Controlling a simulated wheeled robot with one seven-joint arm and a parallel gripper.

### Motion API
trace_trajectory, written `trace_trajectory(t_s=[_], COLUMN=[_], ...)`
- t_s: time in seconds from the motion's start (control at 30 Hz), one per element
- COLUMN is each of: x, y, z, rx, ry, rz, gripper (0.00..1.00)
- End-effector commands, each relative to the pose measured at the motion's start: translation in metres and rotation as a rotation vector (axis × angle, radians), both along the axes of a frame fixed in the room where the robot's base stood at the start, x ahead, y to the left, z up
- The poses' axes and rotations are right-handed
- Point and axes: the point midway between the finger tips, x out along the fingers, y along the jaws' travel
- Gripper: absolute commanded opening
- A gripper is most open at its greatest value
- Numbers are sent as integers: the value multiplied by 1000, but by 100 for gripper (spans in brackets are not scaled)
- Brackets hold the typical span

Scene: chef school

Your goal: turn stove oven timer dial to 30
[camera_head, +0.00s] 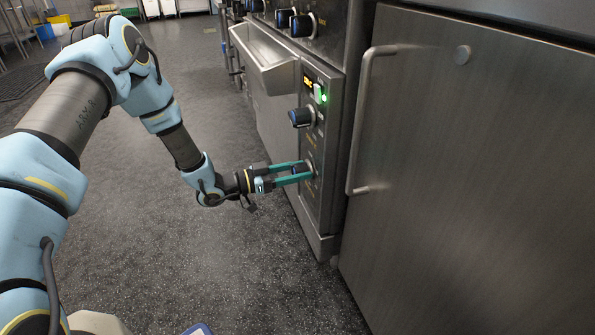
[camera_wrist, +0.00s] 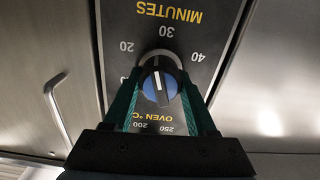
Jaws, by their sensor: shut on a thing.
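The timer dial (camera_wrist: 161,86) has a blue face, a dark rim and a white pointer line. In the wrist view the line runs nearly straight up and down, its upper end toward the 30 mark under the inverted word MINUTES. My gripper (camera_wrist: 160,92) has its two teal fingers closed on the dial's left and right sides. In the head view, my gripper (camera_head: 305,171) reaches the lower dial on the narrow control panel (camera_head: 322,130); the fingers partly hide that dial there.
A blue-faced upper knob (camera_head: 302,117) and a lit green switch (camera_head: 319,93) sit above on the panel. A steel door handle (camera_head: 361,120) stands out just right of it. A metal trough (camera_head: 268,62) projects at the left. The floor (camera_head: 200,255) is clear.

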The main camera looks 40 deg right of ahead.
Motion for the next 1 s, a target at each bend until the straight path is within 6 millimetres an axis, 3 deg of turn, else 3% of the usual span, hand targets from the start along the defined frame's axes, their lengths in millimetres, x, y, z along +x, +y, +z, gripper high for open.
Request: trace_trajectory(t_s=[0.4, 0.77, 0.8, 1.0], x=[-1, -1, -1, -1], y=[0, 1, 1, 0], z=[-1, 0, 0, 0], rx=[-105, -115, -115, -115], ry=[-270, -296, -296, -296], rz=[-2, -1, -1, -1], gripper=[2, 2, 62, 84])
